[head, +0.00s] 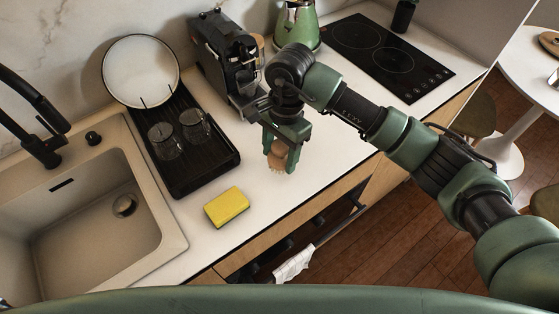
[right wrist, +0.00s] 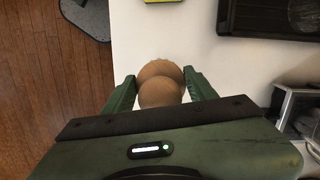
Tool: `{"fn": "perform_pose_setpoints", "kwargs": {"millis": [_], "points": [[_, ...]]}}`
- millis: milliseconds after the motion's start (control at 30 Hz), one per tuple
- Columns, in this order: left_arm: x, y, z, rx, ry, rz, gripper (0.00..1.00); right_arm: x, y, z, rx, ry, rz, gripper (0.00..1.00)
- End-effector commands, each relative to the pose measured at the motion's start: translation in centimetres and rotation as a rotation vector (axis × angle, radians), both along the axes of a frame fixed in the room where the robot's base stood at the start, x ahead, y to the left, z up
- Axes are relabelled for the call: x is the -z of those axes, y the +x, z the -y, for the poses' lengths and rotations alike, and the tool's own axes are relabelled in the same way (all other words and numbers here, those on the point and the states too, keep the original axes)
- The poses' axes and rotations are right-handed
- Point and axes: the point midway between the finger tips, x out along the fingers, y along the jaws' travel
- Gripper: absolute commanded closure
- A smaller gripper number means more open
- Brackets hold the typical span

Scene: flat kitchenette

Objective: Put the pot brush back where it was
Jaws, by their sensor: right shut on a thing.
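The pot brush (head: 277,162) has a round wooden knob and head. It is between the fingers of my right gripper (head: 282,150), over the white counter in front of the coffee machine. In the right wrist view the brush (right wrist: 160,88) shows from above, with a green finger on each side closed against it. Whether the brush touches the counter I cannot tell, and its bristles are mostly hidden. My left gripper is not in view.
A yellow sponge (head: 226,207) lies left of the brush. A black drying rack (head: 205,177) holds two glasses and a white plate (head: 140,70). The coffee machine (head: 222,58) stands behind my gripper. The sink (head: 90,225) is at left, the hob (head: 385,55) at right.

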Motion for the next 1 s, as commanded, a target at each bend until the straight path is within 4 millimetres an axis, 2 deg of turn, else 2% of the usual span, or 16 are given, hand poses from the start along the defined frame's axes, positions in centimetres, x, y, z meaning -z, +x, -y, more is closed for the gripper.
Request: {"fn": "perform_pose_setpoints", "kwargs": {"millis": [167,433,900,933,1000], "points": [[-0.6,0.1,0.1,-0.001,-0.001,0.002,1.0,1.5,0.0,-0.1,0.0,0.001,0.0,0.81],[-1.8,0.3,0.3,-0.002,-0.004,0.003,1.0,5.1,0.0,0.0,0.001,0.001,-0.002,0.81],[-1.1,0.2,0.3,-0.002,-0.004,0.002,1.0,6.0,0.1,0.0,-0.002,0.001,0.002,0.81],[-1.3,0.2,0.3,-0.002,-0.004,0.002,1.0,5.9,0.1,0.0,-0.001,0.0,0.001,0.35],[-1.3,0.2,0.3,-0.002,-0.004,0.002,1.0,5.8,0.0,0.0,-0.001,0.001,0.001,0.22]]}}
